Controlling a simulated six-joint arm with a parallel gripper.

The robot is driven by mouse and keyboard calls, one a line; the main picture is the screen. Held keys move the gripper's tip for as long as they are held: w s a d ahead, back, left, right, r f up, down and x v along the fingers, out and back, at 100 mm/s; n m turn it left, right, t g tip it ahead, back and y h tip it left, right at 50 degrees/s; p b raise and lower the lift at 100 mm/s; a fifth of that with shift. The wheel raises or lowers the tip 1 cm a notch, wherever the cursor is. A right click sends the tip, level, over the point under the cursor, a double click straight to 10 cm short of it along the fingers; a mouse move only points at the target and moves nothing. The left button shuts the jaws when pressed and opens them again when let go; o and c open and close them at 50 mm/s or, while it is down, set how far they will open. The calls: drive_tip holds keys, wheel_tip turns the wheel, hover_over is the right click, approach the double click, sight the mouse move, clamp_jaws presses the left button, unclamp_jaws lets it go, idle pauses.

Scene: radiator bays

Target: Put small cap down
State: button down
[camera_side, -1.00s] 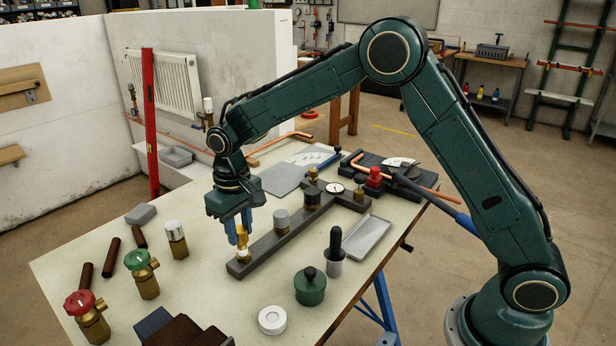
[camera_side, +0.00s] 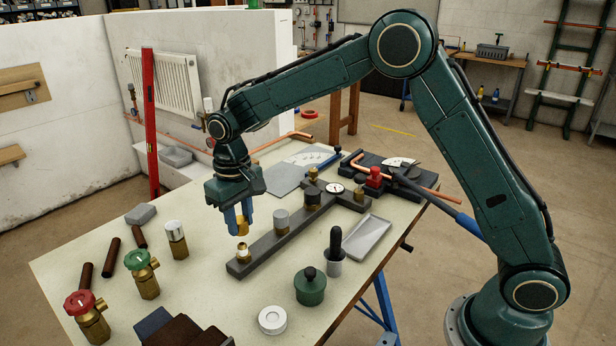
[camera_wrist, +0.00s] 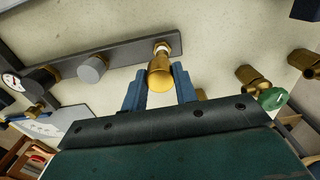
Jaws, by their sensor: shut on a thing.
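The small brass cap (camera_side: 242,227) is between the blue fingers of my gripper (camera_side: 238,222), held in the air just above the near end of the dark bar (camera_side: 268,243). In the wrist view the cap (camera_wrist: 160,76) sits between the two fingers of my gripper (camera_wrist: 160,88). Below it on the bar's end stands a short brass fitting (camera_side: 243,253) with a pale ring, apart from the cap; in the wrist view the cap partly hides this fitting (camera_wrist: 161,47).
On the bar are a grey knob (camera_side: 282,220), a dark cap (camera_side: 313,197) and a gauge (camera_side: 335,188). A shallow grey tray (camera_side: 366,238) lies to the right. Several valves stand at left, including a green-handled one (camera_side: 138,260). A green pot (camera_side: 310,288) stands in front.

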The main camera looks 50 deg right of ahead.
drive_tip(key=s+d+r+m, duration=0.3)
drive_tip(key=d+m, duration=0.2)
drive_tip(key=d, duration=0.1)
drive_tip(key=s+d+r+m, duration=0.4)
drive_tip(key=d, duration=0.2)
wheel_tip(320, 180, up, 3)
drive_tip(key=m, duration=0.9)
hover_over(353, 249)
drive_tip(key=shift+s+r, duration=0.1)
drive_tip(key=shift+r, duration=0.05)
wheel_tip(353, 249, down, 16)
drive_tip(key=shift+f, duration=0.1)
drive_tip(key=shift+f, duration=1.9)
drive_tip(key=shift+f, duration=0.1)
